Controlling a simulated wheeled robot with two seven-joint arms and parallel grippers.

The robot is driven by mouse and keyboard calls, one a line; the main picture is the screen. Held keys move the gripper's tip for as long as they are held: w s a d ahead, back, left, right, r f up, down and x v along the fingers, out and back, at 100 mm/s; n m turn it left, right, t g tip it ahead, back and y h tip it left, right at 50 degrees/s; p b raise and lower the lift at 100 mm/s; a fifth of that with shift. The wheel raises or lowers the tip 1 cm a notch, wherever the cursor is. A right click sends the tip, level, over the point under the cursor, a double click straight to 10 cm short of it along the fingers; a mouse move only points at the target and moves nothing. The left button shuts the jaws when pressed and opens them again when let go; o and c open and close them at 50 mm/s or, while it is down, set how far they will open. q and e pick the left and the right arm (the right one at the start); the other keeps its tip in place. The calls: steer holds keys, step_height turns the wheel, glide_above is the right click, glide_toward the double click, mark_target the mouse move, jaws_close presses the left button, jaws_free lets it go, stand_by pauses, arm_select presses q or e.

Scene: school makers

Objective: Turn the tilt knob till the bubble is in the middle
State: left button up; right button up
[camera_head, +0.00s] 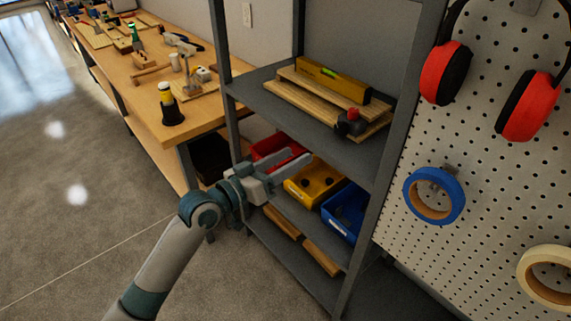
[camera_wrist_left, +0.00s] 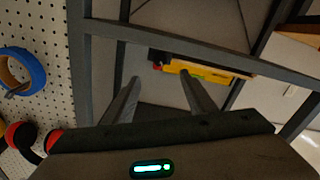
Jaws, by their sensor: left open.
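A yellow spirit level (camera_head: 330,81) lies on a wooden tilt board (camera_head: 322,97) on the upper grey shelf. A knob with a red top and dark body (camera_head: 350,122) sits at the board's front right end. The bubble is too small to make out. My left gripper (camera_head: 300,163) is open and empty, lower than the knob and left of it, in front of the shelf with the bins. In the left wrist view the level (camera_wrist_left: 196,71) and the red knob (camera_wrist_left: 157,67) show beyond my open fingers. My right gripper is not in view.
Red (camera_head: 272,150), yellow (camera_head: 315,184) and blue (camera_head: 345,210) bins fill the lower shelf. Grey shelf posts (camera_head: 385,160) stand at the sides. A pegboard (camera_head: 480,180) with ear defenders and tape rolls is at right. A workbench (camera_head: 150,90) with tools is at left; the floor there is clear.

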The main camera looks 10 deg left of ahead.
arm_select(q)
steer(key=shift+s+a, duration=0.4)
steer(key=shift+s, duration=0.15)
steer(key=shift+f, duration=0.1)
steer(key=w+a+f+n+y, duration=0.1)
steer(key=a+f+y, duration=0.1)
steer(key=f, duration=0.7)
steer(key=w+a+f+n+y, duration=0.1)
steer(key=a+f+y, duration=0.1)
steer(key=f, duration=0.6)
steer(key=s+a+f+g+y, duration=0.15)
steer(key=s+f, duration=0.25)
steer(key=f, duration=0.8)
steer(key=s+a+f+g+y, duration=0.15)
steer(key=s+f, duration=0.25)
steer(key=f, duration=0.8)
steer(key=s+d+f+g+y, duration=0.1)
steer(key=s+f+g, duration=0.1)
steer(key=s+f, duration=1)
steer(key=s+d+f+m+g, duration=0.1)
steer(key=s+d+f+g, duration=0.1)
steer(key=s+f, duration=1)
steer(key=s+g, duration=0.1)
steer(key=s, duration=0.4)
steer(key=shift+s+d+f+m+y, duration=0.15)
steer(key=shift+s+f+m+y, duration=0.15)
steer(key=shift+f+y, duration=0.1)
